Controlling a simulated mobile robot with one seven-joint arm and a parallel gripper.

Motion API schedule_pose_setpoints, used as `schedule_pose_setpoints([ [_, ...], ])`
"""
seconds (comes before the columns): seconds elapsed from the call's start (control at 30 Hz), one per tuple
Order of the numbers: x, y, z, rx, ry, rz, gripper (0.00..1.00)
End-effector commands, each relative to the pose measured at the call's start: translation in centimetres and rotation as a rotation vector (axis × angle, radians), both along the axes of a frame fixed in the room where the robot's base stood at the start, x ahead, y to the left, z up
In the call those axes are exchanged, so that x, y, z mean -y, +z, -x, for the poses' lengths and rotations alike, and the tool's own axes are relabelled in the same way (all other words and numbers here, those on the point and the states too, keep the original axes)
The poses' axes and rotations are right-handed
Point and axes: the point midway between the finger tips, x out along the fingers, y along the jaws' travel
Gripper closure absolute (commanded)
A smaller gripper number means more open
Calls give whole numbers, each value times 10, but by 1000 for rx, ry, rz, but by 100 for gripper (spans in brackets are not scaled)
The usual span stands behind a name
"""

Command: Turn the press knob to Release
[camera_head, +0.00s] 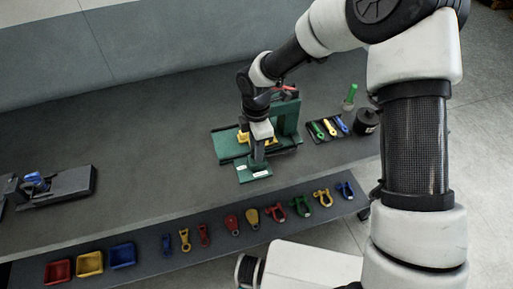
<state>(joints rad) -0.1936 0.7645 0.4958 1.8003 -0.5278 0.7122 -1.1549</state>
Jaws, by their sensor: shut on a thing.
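The green press (289,120) stands on the dark bench, with a green base, an upright block and a red part near its top. A small green panel (253,176) with white labels sits at its front edge. My gripper (257,158) points down at this panel, at its back edge. It is shut on the press knob, which is mostly hidden by the fingers. The label wording is too small to read, so I cannot tell the knob's setting. A yellow part (242,137) shows on the press base, left of my gripper.
A tray of coloured tools (328,129), a black container (367,121) and a green-handled item (350,96) stand right of the press. A black fixture (62,184) is at far left. The front shelf holds coloured bins (90,264) and several shackles (300,206). The bench's left-middle is clear.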

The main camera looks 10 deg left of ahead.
Motion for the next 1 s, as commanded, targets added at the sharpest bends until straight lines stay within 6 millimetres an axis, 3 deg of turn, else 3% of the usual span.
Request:
schedule_pose_setpoints([
  [0.17,-1,1,-1,3,1,-2,95],
  [0.2,-1,1,-1,3,1,-1,66],
  [0.3,0,1,-1,2,1,-1,54],
  [0.67,0,6,-1,2,-1,-1,54],
  [0.83,0,33,-1,5,-1,-2,54],
  [1.0,0,75,-2,7,-2,-2,54],
])
